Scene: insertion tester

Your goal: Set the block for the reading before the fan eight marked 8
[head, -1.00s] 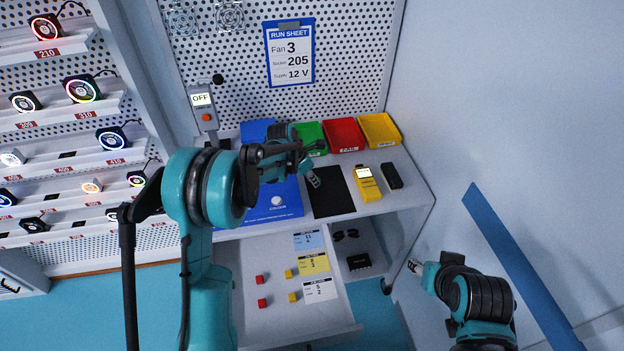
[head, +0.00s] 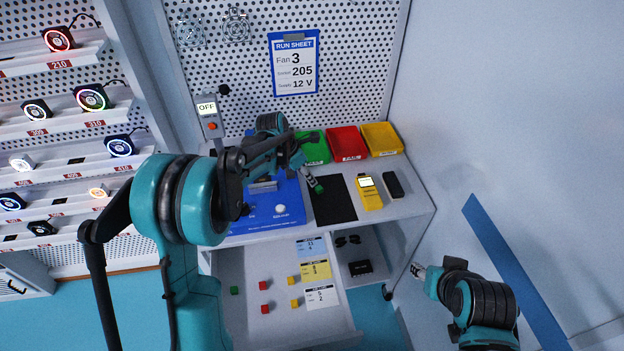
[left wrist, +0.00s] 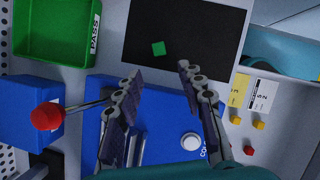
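A small green block (left wrist: 158,48) lies on the black mat (left wrist: 190,30), which also shows in the head view (head: 333,205). My left gripper (left wrist: 163,92) is open and empty over the blue tester's edge, with the green block beyond its fingertips. In the open drawer (head: 325,325) lie another green block (head: 234,290), red blocks (head: 264,285) and yellow blocks (head: 292,280). Next to them are a blue card (head: 311,246), a yellow card (head: 315,270) and a white card (head: 321,296). My right gripper (head: 418,270) is right of the drawer; its finger gap is unclear.
The blue tester (head: 265,222) has a white button. A display (head: 207,107) reads OFF. The run sheet (head: 293,62) reads fan 3, socket 205, 12 V. Green (head: 316,150), red (head: 346,143) and yellow (head: 382,139) bins line the back. A yellow meter (head: 369,192) stands right of the mat.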

